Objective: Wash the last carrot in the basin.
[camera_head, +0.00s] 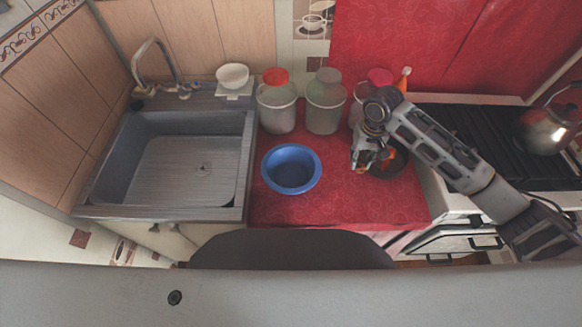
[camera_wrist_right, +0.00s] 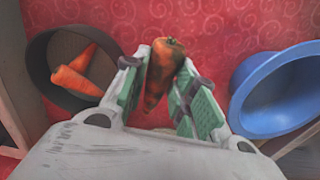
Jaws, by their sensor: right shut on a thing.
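My right gripper (camera_head: 366,160) is over the red counter, at the left side of a dark round bowl (camera_wrist_right: 38,78). In the right wrist view its two green-padded fingers (camera_wrist_right: 163,82) are closed on an orange carrot (camera_wrist_right: 165,60) with a darker top. Two more carrots (camera_wrist_right: 76,76) lie in the dark bowl. A blue basin (camera_head: 291,168) stands on the counter to the left of the gripper, apart from it. It also shows at the right of the wrist view (camera_wrist_right: 245,90). Its bottom is partly shaded; I cannot tell whether it holds water. My left gripper is out of view.
A metal sink (camera_head: 175,165) with a tap (camera_head: 155,62) is at the left. Jars (camera_head: 277,108) (camera_head: 324,108) stand behind the blue basin. A stove (camera_head: 470,140) with a kettle (camera_head: 550,125) is at the right. The counter in front of the basin is clear.

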